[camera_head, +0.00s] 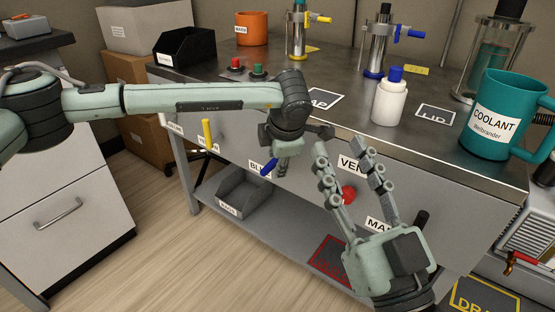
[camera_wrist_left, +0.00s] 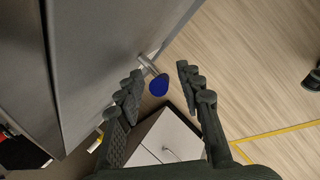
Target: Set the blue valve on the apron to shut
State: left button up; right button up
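The blue valve (camera_head: 268,167) is on the apron below the bench top, by a label partly hidden that reads "BLU". Its blue handle slants down to the left in the head view; its stem is mostly hidden by my left gripper (camera_head: 284,152). In the left wrist view the blue valve's handle (camera_wrist_left: 158,86) and metal stem show ahead of my left gripper (camera_wrist_left: 160,77), between the lines of its two spread fingers, and the gripper is open and empty. My right gripper (camera_head: 343,150) is open and empty, fingers pointing up, in front of the apron.
A yellow handle (camera_head: 208,133) is further left on the apron; a red knob (camera_head: 348,194) is behind my right gripper. A white bottle (camera_head: 390,98) and a teal coolant jug (camera_head: 500,115) stand on the bench top. A grey bin (camera_head: 245,197) sits on the lower shelf.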

pick_arm(q)
jog(key=v, duration=1.2)
jog(key=shift+c, duration=0.4)
